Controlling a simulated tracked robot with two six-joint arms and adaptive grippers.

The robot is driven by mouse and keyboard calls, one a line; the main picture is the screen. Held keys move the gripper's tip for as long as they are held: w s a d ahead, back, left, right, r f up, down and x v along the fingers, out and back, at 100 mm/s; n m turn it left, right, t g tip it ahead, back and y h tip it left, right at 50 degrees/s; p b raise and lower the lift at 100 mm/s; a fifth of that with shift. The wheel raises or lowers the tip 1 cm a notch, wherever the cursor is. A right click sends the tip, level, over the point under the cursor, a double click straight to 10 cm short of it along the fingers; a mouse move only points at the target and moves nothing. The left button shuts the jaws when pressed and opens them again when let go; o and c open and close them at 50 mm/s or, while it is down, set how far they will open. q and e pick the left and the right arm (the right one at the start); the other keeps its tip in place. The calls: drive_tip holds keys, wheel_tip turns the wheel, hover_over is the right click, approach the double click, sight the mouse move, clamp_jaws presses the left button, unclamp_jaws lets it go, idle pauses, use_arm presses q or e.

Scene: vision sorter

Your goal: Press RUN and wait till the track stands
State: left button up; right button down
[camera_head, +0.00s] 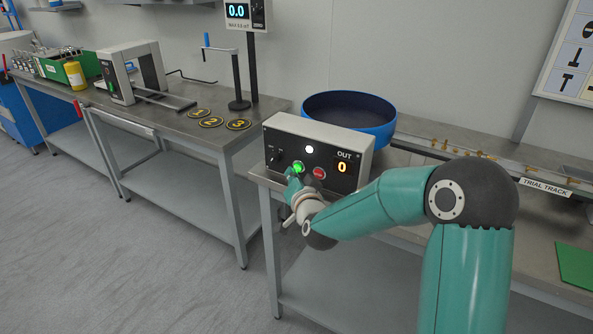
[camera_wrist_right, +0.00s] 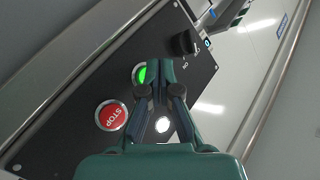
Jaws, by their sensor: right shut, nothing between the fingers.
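The control box (camera_head: 330,143) stands on the near bench with a lit green button (camera_head: 298,168), a red button (camera_head: 319,173), a black knob (camera_head: 274,158) and a lit white lamp (camera_head: 309,149). Its OUT display (camera_head: 343,168) reads 0. My right gripper (camera_head: 291,174) is shut and empty, its tips at the green button. In the right wrist view, the fingers (camera_wrist_right: 161,70) partly cover the green button (camera_wrist_right: 140,74); I cannot tell if they touch it. The red button (camera_wrist_right: 111,116) reads STOP. The track (camera_head: 480,166) is labelled TRIAL TRACK and carries small brass-coloured parts. My left gripper is out of view.
A blue bowl (camera_head: 350,108) stands behind the box. My right arm covers part of the near bench. A green plate (camera_head: 575,264) lies at the right. The left bench (camera_head: 180,122) holds a grey machine (camera_head: 133,72), numbered discs (camera_head: 212,122) and a stand with a display reading 0.0.

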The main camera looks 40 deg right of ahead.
drive_tip(key=shift+s+a, duration=0.1)
drive_tip(key=shift+a, duration=0.1)
drive_tip(key=a, duration=0.1)
drive_tip(key=s+a, duration=0.1)
drive_tip(key=a, duration=0.1)
drive_tip(key=s+a+b, duration=0.1)
drive_tip(key=shift+a, duration=0.25)
idle(0.3)
drive_tip(key=shift+w, duration=0.1)
idle(0.6)
